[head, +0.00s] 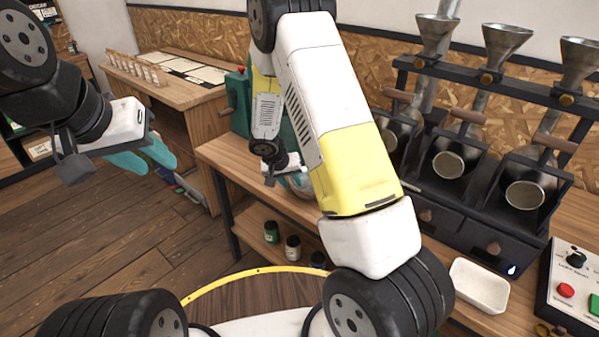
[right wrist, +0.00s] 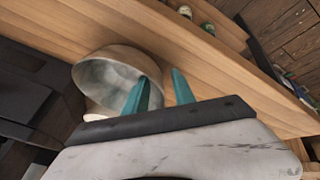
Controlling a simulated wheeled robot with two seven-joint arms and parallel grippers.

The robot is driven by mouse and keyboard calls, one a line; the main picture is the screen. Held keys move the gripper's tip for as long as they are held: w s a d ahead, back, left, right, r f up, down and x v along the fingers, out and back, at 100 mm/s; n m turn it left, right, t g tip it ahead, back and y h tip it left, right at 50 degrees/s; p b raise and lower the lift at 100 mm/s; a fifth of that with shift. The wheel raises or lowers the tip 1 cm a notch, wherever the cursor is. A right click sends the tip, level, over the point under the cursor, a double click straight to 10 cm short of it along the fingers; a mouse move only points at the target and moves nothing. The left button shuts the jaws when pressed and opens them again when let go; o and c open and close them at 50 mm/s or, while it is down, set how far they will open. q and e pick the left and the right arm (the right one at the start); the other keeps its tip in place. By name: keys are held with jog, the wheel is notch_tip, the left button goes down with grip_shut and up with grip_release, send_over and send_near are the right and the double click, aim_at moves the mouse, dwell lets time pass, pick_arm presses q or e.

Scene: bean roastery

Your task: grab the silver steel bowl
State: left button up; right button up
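The silver steel bowl (right wrist: 112,78) stands on the wooden counter in the right wrist view, its inside facing partly towards the camera. In the head view only a small part of the bowl (head: 302,188) shows behind my right arm. My right gripper (right wrist: 160,82) is open at the bowl's right side. Its left finger overlaps the bowl's rim in the picture and its right finger is over bare wood; I cannot tell whether they touch the bowl. My left gripper (head: 146,158) hangs empty over the floor at the left, with its teal fingers apart.
A roaster with several drums and funnels (head: 447,165) stands at the right. A white tray (head: 480,285) and a control box (head: 572,290) are nearer. Jars (head: 292,247) stand on the lower shelf. A wooden desk (head: 170,85) is at the back left.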

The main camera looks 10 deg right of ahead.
grip_shut()
dwell(1.4)
